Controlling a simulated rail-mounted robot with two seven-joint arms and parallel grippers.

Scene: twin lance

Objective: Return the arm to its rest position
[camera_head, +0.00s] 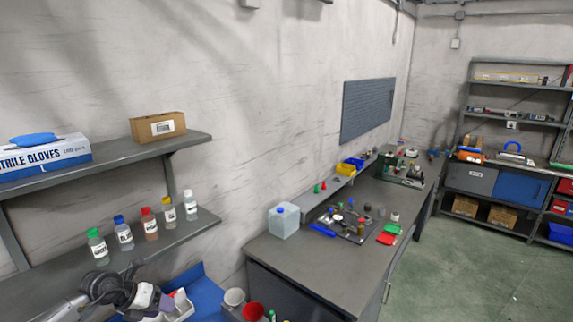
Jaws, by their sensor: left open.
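My left arm comes in at the bottom left, below the shelves. Its gripper (164,301) is open, small in the picture and partly cut off by the bottom edge. It is over or beside a pale tray (186,313) with a reddish item by it; I cannot tell whether they touch. I see nothing clearly held. My right arm and gripper are out of view.
A shelf (118,152) with a glove box (45,156) and cardboard box (158,127) overhangs a lower shelf of several capped bottles (123,233). A blue surface (205,294), white cup (234,297) and red cup (253,311) are close right. The workbench (290,262) holds a jug (284,220).

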